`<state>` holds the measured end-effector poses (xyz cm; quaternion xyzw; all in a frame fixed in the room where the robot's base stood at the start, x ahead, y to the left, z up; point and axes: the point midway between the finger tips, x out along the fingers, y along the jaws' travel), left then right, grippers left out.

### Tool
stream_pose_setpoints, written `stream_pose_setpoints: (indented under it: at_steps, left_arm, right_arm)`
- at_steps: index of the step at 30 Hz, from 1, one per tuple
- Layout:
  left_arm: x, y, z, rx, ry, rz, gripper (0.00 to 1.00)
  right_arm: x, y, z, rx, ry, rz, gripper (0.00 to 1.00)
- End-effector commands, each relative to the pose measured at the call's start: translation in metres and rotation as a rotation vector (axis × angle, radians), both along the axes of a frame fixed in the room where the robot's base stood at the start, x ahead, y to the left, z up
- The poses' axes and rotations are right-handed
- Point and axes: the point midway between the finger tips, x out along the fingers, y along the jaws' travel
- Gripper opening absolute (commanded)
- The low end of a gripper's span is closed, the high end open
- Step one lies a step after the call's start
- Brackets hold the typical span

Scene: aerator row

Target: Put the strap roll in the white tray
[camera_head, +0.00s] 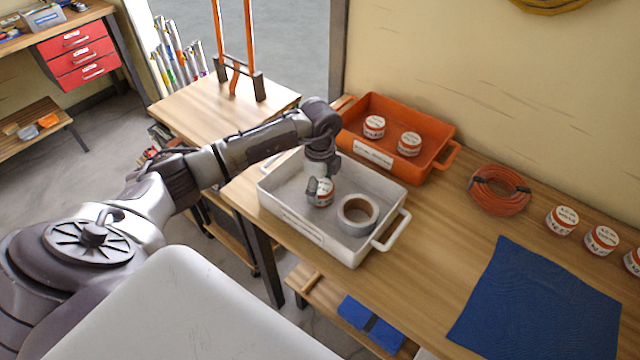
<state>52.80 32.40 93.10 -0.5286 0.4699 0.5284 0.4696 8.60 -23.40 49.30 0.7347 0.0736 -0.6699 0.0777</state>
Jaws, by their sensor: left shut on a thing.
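The white tray (288,222) stands on the wooden bench in the middle of the view. A grey ring-shaped roll (358,215), which looks like the strap roll, lies in its right part, hole facing up. My left gripper (318,186) points down into the tray, left of the roll and apart from it. It is shut on a small white tin with an orange-red label (324,196), partly covered by the fingers. I cannot tell whether the tin touches the tray floor. My right gripper is out of view.
An orange tray (440,130) with two similar tins stands behind the white tray. An orange coil (500,190), several labelled tins (562,220) and a blue cloth (540,300) lie to the right. Bare bench lies between white tray and cloth.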

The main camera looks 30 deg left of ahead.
Motion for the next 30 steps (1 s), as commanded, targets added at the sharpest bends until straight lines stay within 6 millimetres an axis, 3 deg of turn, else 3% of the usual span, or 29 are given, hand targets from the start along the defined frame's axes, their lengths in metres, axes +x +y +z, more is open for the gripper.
stream_pose_setpoints:
  at_steps: [8, 9, 13, 23, 30]
  left_arm:
    - [0.000, 0.000, -0.003, 0.000, -0.001, 0.000, 0.23]
    - [0.000, 0.000, -0.004, 0.000, 0.000, 0.000, 0.67]
    - [0.000, 0.000, -0.003, 0.000, 0.000, 0.000, 0.89]
    - [0.000, 0.000, -0.002, 0.000, 0.000, 0.000, 0.91]
    - [0.001, 0.000, 0.023, 0.000, -0.005, 0.000, 0.91]
  right_arm:
    - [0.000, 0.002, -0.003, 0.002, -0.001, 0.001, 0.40]
    - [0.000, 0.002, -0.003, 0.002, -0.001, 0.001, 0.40]
    - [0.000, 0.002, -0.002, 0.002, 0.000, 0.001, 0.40]
    - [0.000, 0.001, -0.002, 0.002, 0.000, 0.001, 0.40]
    - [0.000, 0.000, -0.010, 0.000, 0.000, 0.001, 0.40]
